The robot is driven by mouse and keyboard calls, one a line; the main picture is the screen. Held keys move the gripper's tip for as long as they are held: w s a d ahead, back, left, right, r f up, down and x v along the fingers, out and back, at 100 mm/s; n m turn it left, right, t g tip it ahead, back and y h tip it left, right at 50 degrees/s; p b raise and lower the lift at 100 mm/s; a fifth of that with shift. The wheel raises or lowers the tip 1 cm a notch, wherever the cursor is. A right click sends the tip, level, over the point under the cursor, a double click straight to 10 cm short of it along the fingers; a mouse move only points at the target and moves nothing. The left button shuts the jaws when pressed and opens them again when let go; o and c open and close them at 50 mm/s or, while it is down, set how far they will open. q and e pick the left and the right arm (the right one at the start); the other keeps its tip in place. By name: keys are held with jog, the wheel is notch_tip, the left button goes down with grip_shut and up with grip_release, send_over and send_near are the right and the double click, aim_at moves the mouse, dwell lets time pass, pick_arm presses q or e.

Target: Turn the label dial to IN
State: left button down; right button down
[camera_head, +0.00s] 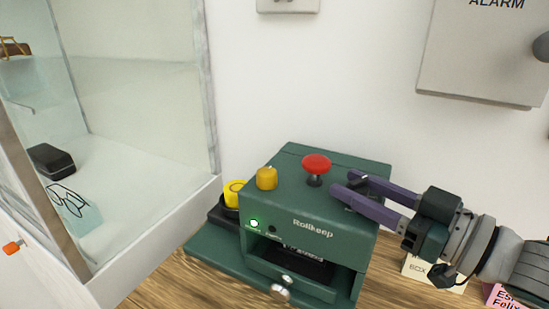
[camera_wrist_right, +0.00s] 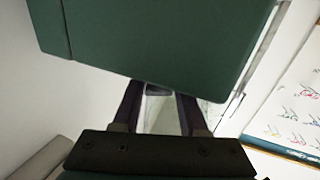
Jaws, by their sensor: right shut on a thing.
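A green machine marked Rollkeep (camera_head: 313,228) stands on the wooden table. It has a red mushroom button (camera_head: 317,163) and a yellow knob (camera_head: 267,178) on top, and a lit green lamp (camera_head: 254,223) on the front. My right gripper (camera_head: 345,183) has purple fingers and reaches in from the right to the machine's right side. It is shut on a small dark part (camera_wrist_right: 158,89) there, mostly hidden by the fingers. I cannot tell whether this is the label dial, and no IN mark is readable. My left gripper is not in view.
A glass-fronted cabinet (camera_head: 130,110) stands at the left, with a black case (camera_head: 51,160) and glasses inside. A yellow item (camera_head: 233,193) sits beside the machine. A box (camera_head: 432,271) and a pink card (camera_head: 503,296) lie under my right arm. A grey alarm panel (camera_head: 484,50) hangs on the wall.

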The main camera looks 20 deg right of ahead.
jog(key=shift+f+n+g+y+b, duration=0.15)
jog(key=shift+n+g+y+b, duration=0.35)
jog(key=shift+n+y+b, duration=0.45)
jog(key=n+g+y+b, duration=0.3)
jog(key=y+b, duration=0.1)
jog(key=b, duration=0.2)
jog(key=shift+f+g+y, duration=0.1)
jog(key=shift+g+y, duration=0.2)
jog(key=shift+y, duration=0.05)
jog(key=shift+r+n+g+y+b, duration=0.25)
jog(key=shift+n+g+y+b, duration=0.3)
jog(key=shift+g+b, duration=0.1)
jog(key=shift+c, duration=2.4)
grip_release()
jog(key=shift+s+d, duration=0.1)
